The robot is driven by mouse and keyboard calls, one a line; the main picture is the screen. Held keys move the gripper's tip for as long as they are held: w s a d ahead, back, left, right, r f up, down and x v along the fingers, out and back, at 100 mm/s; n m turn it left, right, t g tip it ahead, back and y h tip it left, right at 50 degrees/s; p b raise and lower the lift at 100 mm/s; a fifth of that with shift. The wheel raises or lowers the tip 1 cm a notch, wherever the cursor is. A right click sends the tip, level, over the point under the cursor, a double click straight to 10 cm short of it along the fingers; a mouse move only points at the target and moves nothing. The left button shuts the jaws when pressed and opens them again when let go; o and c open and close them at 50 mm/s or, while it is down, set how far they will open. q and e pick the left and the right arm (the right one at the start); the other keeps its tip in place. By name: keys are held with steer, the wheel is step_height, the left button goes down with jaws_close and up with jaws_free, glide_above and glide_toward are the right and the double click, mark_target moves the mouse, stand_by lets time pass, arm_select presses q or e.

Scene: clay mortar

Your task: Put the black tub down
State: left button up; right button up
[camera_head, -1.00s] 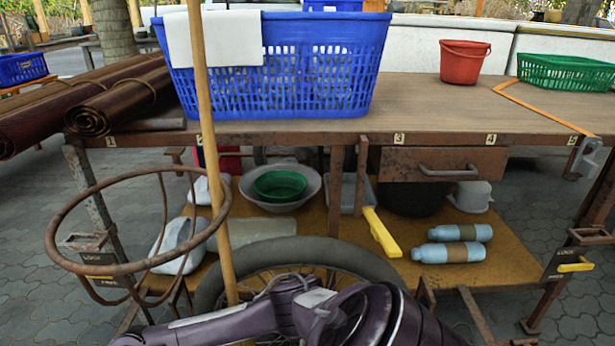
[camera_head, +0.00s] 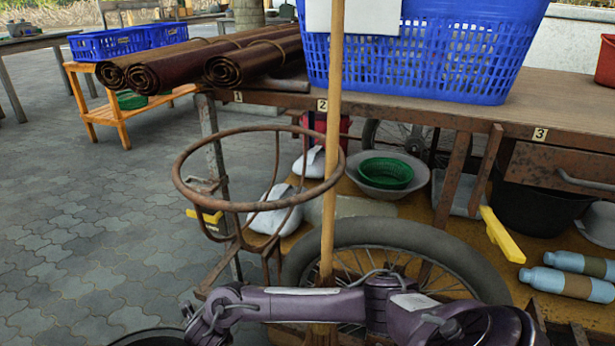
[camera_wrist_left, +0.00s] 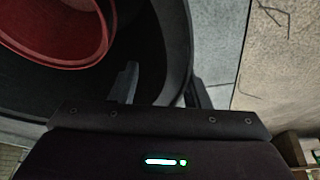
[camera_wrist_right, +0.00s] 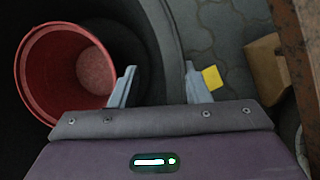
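The black tub fills much of both wrist views; its dark curved wall shows in the left wrist view (camera_wrist_left: 172,40) and in the right wrist view (camera_wrist_right: 160,35). A red bucket (camera_wrist_right: 45,75) is inside it and also shows in the left wrist view (camera_wrist_left: 60,30). The tub's base is hidden. Neither gripper shows clearly in the head view.
A workbench (camera_head: 470,112) bears a blue basket (camera_head: 420,55) and brown rolls (camera_head: 185,65). A rusty ring stand (camera_head: 255,205), a wooden pole (camera_head: 332,150) and a wheel (camera_head: 410,240) stand before it. Open paving (camera_head: 90,220) lies left. The right wrist view shows a wooden block (camera_wrist_right: 267,68).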

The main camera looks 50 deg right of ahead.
arm_select(q)
steer(key=v, duration=1.1)
arm_select(e)
steer(key=shift+r, duration=0.1)
steer(key=v, duration=1)
steer(key=shift+a+r, duration=0.1)
steer(key=shift+r, duration=0.2)
arm_select(q)
steer(key=shift+s+r, duration=0.2)
steer(key=shift+r, duration=0.25)
arm_select(e)
steer(key=shift+s+r, duration=0.45)
steer(key=shift+r, duration=0.05)
